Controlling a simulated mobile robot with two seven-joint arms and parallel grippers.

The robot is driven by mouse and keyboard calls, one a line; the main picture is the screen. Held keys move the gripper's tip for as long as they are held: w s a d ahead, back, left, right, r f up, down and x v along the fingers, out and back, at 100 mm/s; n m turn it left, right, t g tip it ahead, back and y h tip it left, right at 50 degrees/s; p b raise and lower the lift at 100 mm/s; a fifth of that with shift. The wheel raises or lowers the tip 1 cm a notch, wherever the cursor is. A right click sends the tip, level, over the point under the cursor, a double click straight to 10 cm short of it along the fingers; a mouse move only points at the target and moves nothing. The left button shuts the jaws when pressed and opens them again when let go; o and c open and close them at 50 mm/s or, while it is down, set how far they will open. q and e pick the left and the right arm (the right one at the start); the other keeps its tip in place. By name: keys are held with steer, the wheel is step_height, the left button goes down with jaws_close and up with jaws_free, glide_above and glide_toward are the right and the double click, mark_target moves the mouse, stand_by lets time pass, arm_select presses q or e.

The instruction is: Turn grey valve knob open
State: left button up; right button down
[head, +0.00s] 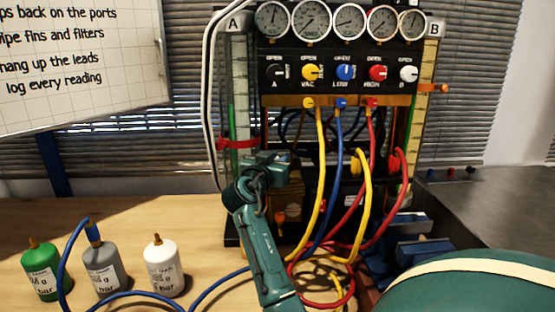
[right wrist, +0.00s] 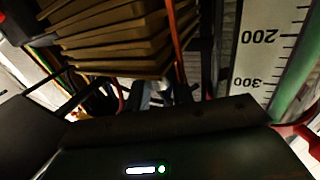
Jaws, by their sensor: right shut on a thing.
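A pale grey or white knob (head: 408,73) sits at the right end of the rig's black valve panel (head: 330,88). A dark knob (head: 277,72) sits at the left end, with yellow, blue and red knobs between. My right gripper (head: 268,160) is below and left of the panel, in front of the lower rig and apart from both end knobs. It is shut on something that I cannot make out. In the right wrist view the fingertips (right wrist: 155,95) are dark and partly hidden near brown fins (right wrist: 115,40). My left gripper is not in view.
Yellow, blue and red hoses (head: 319,170) hang in front of the rig, right of my gripper. A scale tube (right wrist: 268,50) stands close by in the right wrist view. Green, grey and white bottles (head: 163,268) stand on the wooden table at left. Several gauges (head: 312,20) top the rig.

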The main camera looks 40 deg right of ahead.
steer(key=c, duration=2.2)
jaws_free()
steer(key=c, duration=1.3)
jaws_free()
steer(key=shift+o, duration=0.2)
steer(key=b+v, duration=0.2)
steer(key=v, duration=1.1)
steer(key=shift+a, duration=0.15)
